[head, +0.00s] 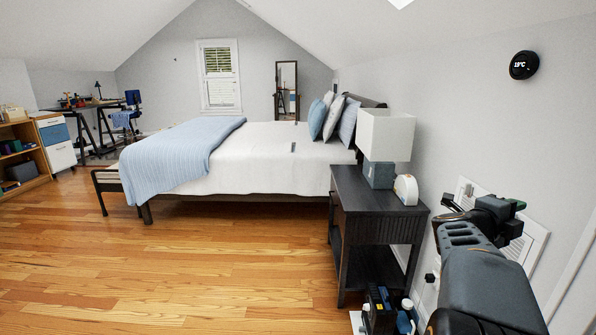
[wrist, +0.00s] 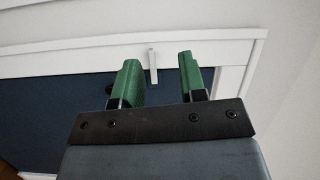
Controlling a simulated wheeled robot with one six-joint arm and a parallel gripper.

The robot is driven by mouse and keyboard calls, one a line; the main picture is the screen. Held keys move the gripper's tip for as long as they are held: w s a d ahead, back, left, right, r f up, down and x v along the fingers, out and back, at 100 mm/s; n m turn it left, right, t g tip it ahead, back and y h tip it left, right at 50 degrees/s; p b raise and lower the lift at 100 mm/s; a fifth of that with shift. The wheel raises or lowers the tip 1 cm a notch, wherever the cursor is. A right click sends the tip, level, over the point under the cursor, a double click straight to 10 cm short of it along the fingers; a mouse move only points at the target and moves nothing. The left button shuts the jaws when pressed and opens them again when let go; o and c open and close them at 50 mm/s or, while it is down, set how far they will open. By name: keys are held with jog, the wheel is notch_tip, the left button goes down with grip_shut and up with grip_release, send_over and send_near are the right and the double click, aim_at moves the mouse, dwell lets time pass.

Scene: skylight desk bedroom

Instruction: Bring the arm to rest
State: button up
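My arm (head: 478,275) reaches up from the lower right of the head view, bent near the wall right of the nightstand. My gripper (head: 518,205) is at its far end, seen small and partly hidden by the wrist. In the wrist view my gripper (wrist: 157,75) shows two green fingers spread apart with a gap between them. Nothing is held between the fingers. A small white upright piece (wrist: 153,66) shows behind the gap, on a white frame (wrist: 60,62) around a dark blue panel (wrist: 45,110). I cannot tell how far off it is.
A dark nightstand (head: 385,216) with a lamp (head: 384,135) and white clock-like object (head: 406,190) stands left of my arm. Items sit on the floor (head: 220,262) below it. A bed (head: 260,160) is beyond. A white wall vent (head: 533,243) is behind my arm. The floor at left is clear.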

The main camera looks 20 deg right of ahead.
jog(key=w+a+r+n+t+y+p, duration=0.2)
jog(key=w+a+n+t+y+p, duration=0.3)
jog(key=w+a+n, duration=0.5)
jog(key=w+a+r+n+t+y+p, duration=0.1)
jog(key=w+a+n+t+y+p, duration=0.2)
jog(key=w+a+n+t+y, duration=0.65)
jog(key=s+a+f+n+g+y+p, duration=0.2)
jog(key=s+a+n+g+p, duration=0.15)
jog(key=a, duration=0.55)
jog(key=s+a+f+n+g+y+p, duration=0.1)
jog(key=s+a+n+g+y+p, duration=0.1)
jog(key=s+a+n, duration=0.5)
jog(key=s+a+f+n+g+p, duration=0.2)
jog(key=s+a+n+g+p, duration=0.1)
jog(key=s+a, duration=0.4)
jog(key=n+g, duration=0.1)
jog(key=g, duration=0.1)
jog(key=shift+s+f+g, duration=0.35)
jog(key=shift+s+g, duration=0.05)
